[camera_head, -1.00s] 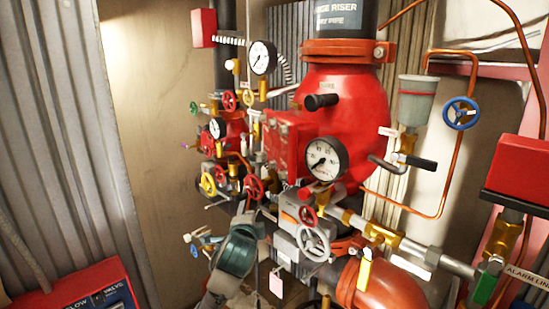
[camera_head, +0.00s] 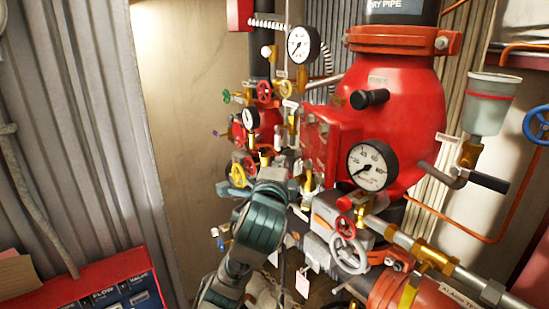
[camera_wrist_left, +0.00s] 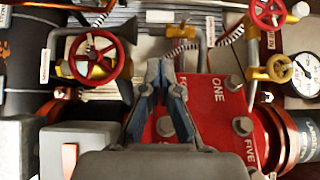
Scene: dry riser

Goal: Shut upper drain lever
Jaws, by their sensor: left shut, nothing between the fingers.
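My left gripper (camera_head: 298,180) is in front of the crowded valves left of the red riser body (camera_head: 400,120). In the left wrist view its fingers (camera_wrist_left: 164,75) are shut and empty, over a red plate (camera_wrist_left: 225,110) with bolts and raised words. A lever with a black handle (camera_head: 488,182) sticks out under the grey cup at the right, away from my gripper. A yellow lever (camera_head: 410,292) is at the lower right. I cannot tell which lever is the upper drain lever. My right gripper is not in view.
A gauge (camera_head: 367,165) and a grey handwheel (camera_head: 348,254) stand right of my left arm. A red handwheel (camera_wrist_left: 93,57) is left of the fingers in the wrist view. A red panel (camera_head: 105,285) is at the lower left. Open space lies left of the valves.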

